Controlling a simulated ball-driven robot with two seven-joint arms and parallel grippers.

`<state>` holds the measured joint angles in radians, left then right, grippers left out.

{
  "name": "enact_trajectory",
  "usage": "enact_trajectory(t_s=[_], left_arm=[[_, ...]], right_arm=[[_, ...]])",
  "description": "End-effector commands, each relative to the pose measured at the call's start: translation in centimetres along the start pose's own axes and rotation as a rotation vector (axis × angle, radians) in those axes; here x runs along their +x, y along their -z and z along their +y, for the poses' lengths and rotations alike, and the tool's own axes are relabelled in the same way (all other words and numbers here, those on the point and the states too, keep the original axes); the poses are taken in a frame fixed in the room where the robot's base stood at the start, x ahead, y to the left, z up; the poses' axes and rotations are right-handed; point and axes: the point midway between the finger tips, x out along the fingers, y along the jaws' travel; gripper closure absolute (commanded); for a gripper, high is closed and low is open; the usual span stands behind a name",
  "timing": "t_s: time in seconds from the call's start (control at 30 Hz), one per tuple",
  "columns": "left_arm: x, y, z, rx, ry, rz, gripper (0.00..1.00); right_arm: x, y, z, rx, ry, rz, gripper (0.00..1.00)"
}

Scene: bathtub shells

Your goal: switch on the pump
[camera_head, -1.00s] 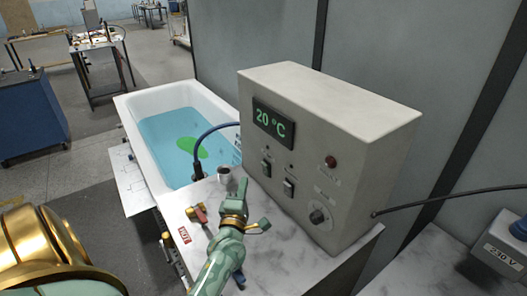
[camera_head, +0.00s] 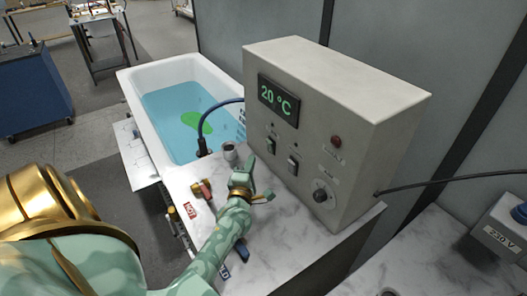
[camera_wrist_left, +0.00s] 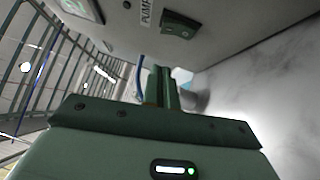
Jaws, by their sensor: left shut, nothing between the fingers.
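The grey control box (camera_head: 340,100) stands on a marble-look top. Its front has two dark rocker switches, a left one (camera_head: 271,144) and a right one (camera_head: 293,165). In the left wrist view a dark green rocker switch (camera_wrist_left: 180,25) sits beside a label reading PUMP (camera_wrist_left: 146,12); I cannot tell its rocker position. My left gripper (camera_head: 246,170) is in front of the box, below and left of the switches, apart from them. Its fingers also show together in the left wrist view (camera_wrist_left: 160,88), shut and empty. My right gripper is out of view.
The box has a green 20 °C display (camera_head: 279,100), a red lamp (camera_head: 336,141) and a knob (camera_head: 322,195). A small cup (camera_head: 230,151), red valve handle (camera_head: 202,189) and blue handle (camera_head: 241,250) are near my left arm. A water-filled bathtub (camera_head: 125,84) stands behind.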

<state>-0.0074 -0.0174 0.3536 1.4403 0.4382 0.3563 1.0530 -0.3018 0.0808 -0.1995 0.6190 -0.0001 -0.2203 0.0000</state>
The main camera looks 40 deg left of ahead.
Motion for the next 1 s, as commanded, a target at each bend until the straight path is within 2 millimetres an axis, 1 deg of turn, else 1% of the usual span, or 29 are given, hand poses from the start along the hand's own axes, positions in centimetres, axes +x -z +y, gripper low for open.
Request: enact_trajectory(t_s=[0.03,0.13,0.33,0.5,0.87,0.93,1.0], left_arm=[[1.2,0.0,0.0,0.000,-0.001,0.000,1.00],[3.2,0.0,0.0,0.000,-0.001,0.000,1.00],[5.2,-2.0,0.0,-0.001,0.000,0.001,1.00],[5.9,-2.7,0.0,0.000,0.001,0.000,1.00],[6.0,-2.9,0.0,0.002,0.002,0.000,1.00],[6.2,-3.0,0.4,0.012,0.013,0.001,1.00],[6.5,-3.3,0.9,0.037,0.040,0.001,1.00]], right_arm=[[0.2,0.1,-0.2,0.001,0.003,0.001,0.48],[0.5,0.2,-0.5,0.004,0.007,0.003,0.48],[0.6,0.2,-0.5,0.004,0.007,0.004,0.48],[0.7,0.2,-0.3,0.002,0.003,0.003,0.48],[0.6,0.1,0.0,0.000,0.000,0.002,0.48],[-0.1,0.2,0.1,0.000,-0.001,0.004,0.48],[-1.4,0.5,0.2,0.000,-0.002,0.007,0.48]])
